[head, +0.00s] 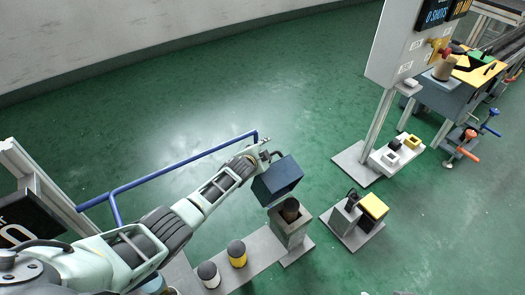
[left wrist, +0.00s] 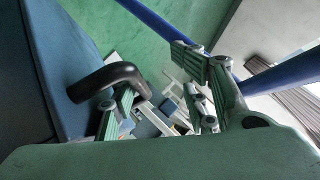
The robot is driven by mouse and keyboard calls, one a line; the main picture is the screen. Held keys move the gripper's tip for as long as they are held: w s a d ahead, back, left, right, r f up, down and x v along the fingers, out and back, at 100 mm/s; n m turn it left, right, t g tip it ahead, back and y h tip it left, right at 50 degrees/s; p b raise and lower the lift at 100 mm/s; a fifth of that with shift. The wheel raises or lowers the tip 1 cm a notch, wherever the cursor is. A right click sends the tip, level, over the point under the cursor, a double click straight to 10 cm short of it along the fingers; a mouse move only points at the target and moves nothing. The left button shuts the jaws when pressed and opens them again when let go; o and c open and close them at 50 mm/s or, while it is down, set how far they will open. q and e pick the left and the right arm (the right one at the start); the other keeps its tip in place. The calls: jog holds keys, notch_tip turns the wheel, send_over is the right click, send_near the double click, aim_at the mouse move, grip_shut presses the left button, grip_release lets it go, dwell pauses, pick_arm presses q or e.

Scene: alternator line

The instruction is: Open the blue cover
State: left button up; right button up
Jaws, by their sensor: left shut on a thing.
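The blue cover (head: 277,181) is a dark blue box-shaped lid, tilted up at the back of a grey box (head: 290,233). A dark brown cylinder (head: 290,209) shows in the box's open top. My left gripper (head: 265,149) is at the cover's upper far edge. In the left wrist view the cover (left wrist: 25,85) fills the left side, and its black curved handle (left wrist: 105,78) reaches to one finger of my left gripper (left wrist: 165,95). The gripper is shut on the handle; the exact contact is partly hidden. My right gripper is not in view.
A blue rail (head: 170,178) runs close behind my left arm. A yellow-topped block (head: 373,207) stands on a plate to the right. A panel on a post (head: 378,130) stands farther right.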

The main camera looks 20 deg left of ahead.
pick_arm(q)
jog(key=shift+s+d+f, duration=0.15)
jog(key=shift+s+f, duration=0.2)
jog(key=shift+f, duration=0.15)
jog(key=shift+s+d+f, duration=0.15)
jog(key=shift+s+f, duration=0.2)
jog(key=shift+f, duration=0.15)
jog(key=shift+s+d+r, duration=0.1)
jog(key=shift+s+r, duration=0.1)
jog(key=shift+s, duration=0.2)
jog(key=s+r, duration=0.1)
jog(key=r, duration=0.1)
jog(key=s+a+r, duration=0.1)
jog(key=s, duration=0.1)
jog(key=s+r, duration=0.1)
jog(key=r, duration=0.1)
jog(key=shift+s+a+r, duration=0.35)
jog(key=shift+s, duration=0.05)
